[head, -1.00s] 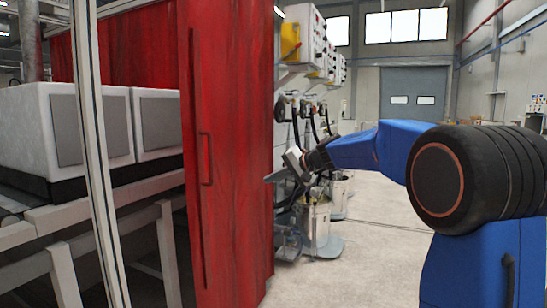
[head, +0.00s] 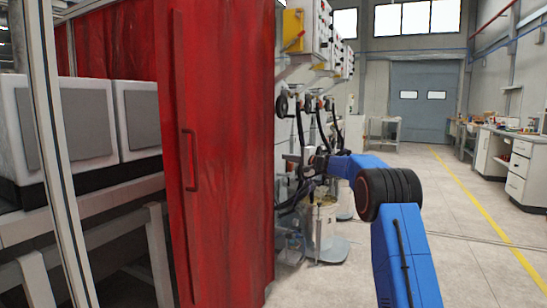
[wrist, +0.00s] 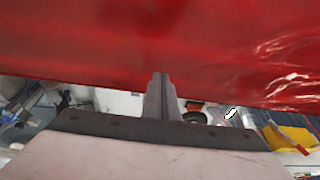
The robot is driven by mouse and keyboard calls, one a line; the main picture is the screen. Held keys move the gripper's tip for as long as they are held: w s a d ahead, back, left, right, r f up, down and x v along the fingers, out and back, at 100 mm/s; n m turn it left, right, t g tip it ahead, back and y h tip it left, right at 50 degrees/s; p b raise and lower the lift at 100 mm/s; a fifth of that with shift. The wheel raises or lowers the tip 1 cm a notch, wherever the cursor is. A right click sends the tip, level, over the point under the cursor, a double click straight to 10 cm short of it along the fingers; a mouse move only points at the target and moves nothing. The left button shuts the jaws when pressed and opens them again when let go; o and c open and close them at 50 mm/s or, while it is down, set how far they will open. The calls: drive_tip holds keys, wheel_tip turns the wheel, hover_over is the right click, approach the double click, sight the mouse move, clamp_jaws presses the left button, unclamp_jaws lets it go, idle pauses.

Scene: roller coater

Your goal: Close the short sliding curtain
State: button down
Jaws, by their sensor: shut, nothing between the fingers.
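The short sliding curtain (head: 228,120) is a red sheet that hangs upright in the middle left of the head view. A long red bar runs down its left edge, with a red handle (head: 192,160) on it. To the left of that edge is an open gap. In the wrist view the red curtain (wrist: 100,35) fills the upper half. My gripper (wrist: 160,82) is shut and empty, its fingertips in front of the red sheet; I cannot tell whether they touch it. In the head view my gripper is small and lies by the curtain's right edge, partly hidden.
A metal post (head: 52,130) stands left of the gap. White blocks (head: 75,120) on a conveyor frame (head: 100,240) show through it. Pumps and a bucket (head: 321,225) stand right of the curtain, close to my arm. The floor (head: 450,240) to the right is clear.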

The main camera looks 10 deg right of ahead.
sight(235, 167)
drive_tip(key=x, duration=1)
drive_tip(key=shift+s+a, duration=0.55)
drive_tip(key=shift+s, duration=0.25)
drive_tip(key=shift+s+a, duration=0.6)
drive_tip(key=shift+s, duration=0.25)
drive_tip(key=s+a, duration=0.5)
drive_tip(key=s, duration=0.2)
drive_tip(key=s+a, duration=0.5)
drive_tip(key=s, duration=0.2)
drive_tip(key=s+a, duration=0.5)
drive_tip(key=s, duration=0.2)
drive_tip(key=shift+s+a+f, duration=0.1)
drive_tip(key=shift+s+a, duration=0.25)
drive_tip(key=shift+a, duration=0.05)
